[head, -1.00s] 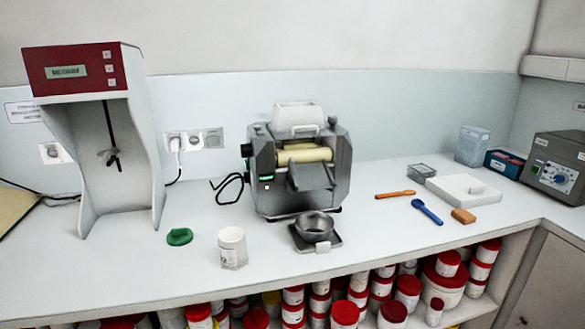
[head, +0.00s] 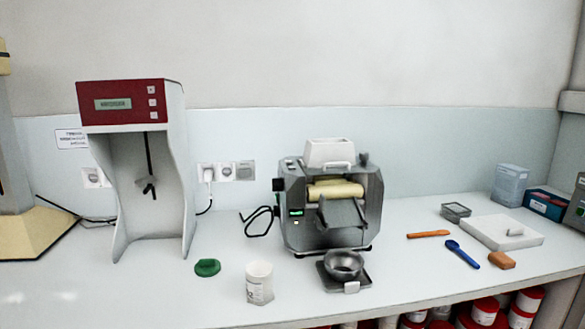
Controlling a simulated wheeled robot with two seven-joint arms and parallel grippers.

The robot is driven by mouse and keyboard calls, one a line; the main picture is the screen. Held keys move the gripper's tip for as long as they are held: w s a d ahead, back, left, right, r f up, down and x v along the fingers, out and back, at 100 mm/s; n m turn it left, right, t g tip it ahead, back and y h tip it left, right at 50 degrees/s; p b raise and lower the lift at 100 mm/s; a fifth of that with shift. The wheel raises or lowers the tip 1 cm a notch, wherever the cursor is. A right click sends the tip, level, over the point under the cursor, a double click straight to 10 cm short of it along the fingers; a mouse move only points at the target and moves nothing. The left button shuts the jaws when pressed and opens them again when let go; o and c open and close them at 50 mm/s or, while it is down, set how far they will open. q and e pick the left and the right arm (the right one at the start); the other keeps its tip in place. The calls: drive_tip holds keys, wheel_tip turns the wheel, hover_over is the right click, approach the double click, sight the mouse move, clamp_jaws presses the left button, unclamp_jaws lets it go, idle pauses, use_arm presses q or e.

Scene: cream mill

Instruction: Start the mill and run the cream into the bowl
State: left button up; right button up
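The mill (head: 330,225) stands on the bench near the middle. It has cream-coloured rollers (head: 335,190), a white hopper (head: 330,153) on top and a sloping metal chute (head: 342,212) in front. A small green light (head: 296,212) shows on its left side. A dark metal bowl (head: 343,264) sits on a flat dark plate (head: 329,284) below the chute; I see no cream in it. A white jar (head: 259,282) stands open to the left of the bowl. A green lid (head: 207,267) lies on the bench. Neither of my grippers is in view.
A tall red-topped stirrer (head: 122,103) stands at the left. An orange spatula (head: 428,234), a blue spoon (head: 462,255), a brown block (head: 501,260) and a white slab (head: 502,236) lie at the right. The front left bench is clear.

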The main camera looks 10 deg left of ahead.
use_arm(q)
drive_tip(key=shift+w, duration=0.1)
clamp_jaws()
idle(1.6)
